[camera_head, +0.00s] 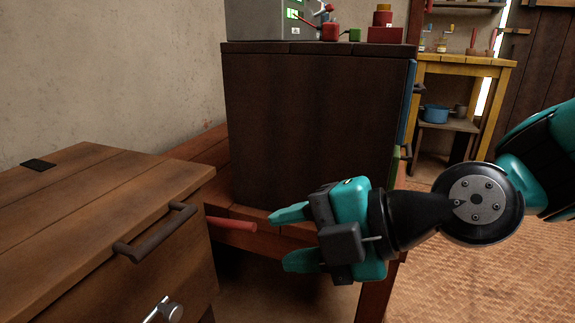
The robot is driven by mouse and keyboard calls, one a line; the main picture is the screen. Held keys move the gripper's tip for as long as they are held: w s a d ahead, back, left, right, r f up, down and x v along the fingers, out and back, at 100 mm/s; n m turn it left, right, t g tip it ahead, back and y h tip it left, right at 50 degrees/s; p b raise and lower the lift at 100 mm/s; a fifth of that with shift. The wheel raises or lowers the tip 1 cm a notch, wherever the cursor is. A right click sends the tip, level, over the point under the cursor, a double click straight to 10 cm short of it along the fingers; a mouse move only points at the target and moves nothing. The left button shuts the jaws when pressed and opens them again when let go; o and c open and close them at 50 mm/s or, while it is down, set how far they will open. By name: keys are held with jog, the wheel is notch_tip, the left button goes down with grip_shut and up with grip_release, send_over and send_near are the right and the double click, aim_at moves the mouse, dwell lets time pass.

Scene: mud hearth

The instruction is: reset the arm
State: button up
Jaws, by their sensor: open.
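My gripper (288,238) is teal and black and hangs in the middle of the view, pointing left. Its two fingers are apart, with nothing between them. My arm (482,205) comes in from the right edge, bent at a round black joint with a grey bolted cap. The gripper is in front of the dark wooden cabinet and the low reddish bench (282,230), and right of a drawer handle. A red rod-like piece (232,224) lies just left of the upper fingertip; I cannot tell whether they touch.
A wooden drawer unit (110,190) with a dark handle (153,233) stands at left. The dark cabinet (310,125) carries a grey device (268,20) and red items (385,33). A yellow table (465,64) stands behind. Woven floor (440,275) at lower right is clear.

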jog(key=s+d+r+m+g+h+p, duration=0.2)
jog(key=s+d+m+h+p, duration=0.15)
jog(key=d+m, duration=0.55)
jog(key=s+d+r+m+g+h+p, duration=0.25)
jog(key=s+d+m+h, duration=0.2)
jog(key=m, duration=0.75)
notch_tip(320, 180, up, 37)
jog(key=m+p, duration=0.1)
jog(key=p, duration=3.7)
jog(key=shift+w+d+r, duration=0.15)
jog(key=shift+w+d, duration=0.1)
jog(key=shift+d, duration=0.05)
jog(key=shift+t, duration=0.25)
